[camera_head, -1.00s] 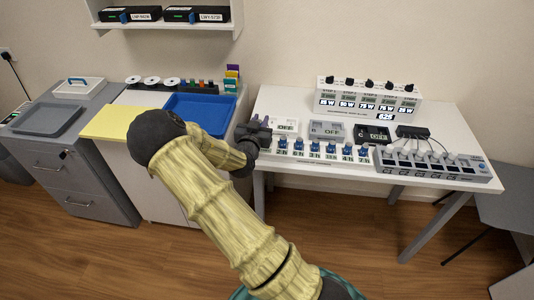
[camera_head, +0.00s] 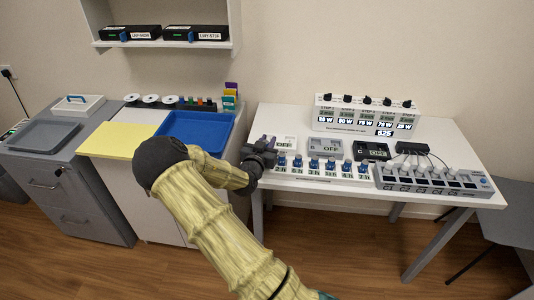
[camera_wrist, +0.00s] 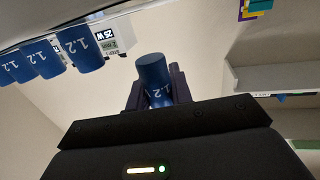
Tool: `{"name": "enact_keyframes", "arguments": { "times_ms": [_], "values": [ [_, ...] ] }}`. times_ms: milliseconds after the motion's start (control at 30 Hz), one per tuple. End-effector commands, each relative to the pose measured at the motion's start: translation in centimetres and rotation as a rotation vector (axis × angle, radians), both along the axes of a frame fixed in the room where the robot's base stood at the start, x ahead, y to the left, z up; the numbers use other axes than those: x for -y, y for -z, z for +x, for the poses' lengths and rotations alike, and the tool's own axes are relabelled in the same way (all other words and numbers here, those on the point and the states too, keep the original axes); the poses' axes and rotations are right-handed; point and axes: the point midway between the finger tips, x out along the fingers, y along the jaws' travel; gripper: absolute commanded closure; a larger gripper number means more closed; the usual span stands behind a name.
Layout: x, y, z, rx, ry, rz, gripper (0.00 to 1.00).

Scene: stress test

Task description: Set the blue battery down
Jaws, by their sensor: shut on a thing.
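My gripper (camera_head: 262,155) is at the left front edge of the white table, beside the row of batteries. In the wrist view the dark fingers (camera_wrist: 157,92) are shut on a blue battery (camera_wrist: 153,72) marked 1.2. The held battery cannot be made out clearly in the head view. Several similar blue batteries (camera_head: 314,163) stand in a labelled row to the right of my gripper. Some of them (camera_wrist: 80,48) show at the upper left of the wrist view, apart from the held one. I cannot tell whether the held battery touches anything.
A grey slotted unit (camera_head: 432,181) is at the right. A blue tray (camera_head: 196,131) and yellow sheet (camera_head: 119,139) lie on the left cabinet. A wall shelf (camera_head: 163,44) hangs above.

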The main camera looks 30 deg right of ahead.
Motion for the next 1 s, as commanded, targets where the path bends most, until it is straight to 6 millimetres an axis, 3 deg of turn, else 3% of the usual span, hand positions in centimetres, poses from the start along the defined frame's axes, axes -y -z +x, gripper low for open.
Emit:
{"name": "enact_keyframes", "arguments": {
  "times_ms": [267,600,1000],
  "values": [
    [0.0,0.1,0.0,0.001,0.000,-0.001,1.00],
    [0.0,4.3,0.0,0.001,0.000,-0.001,1.00],
    [0.0,4.9,0.0,0.001,0.000,0.000,1.00]
  ]
}}
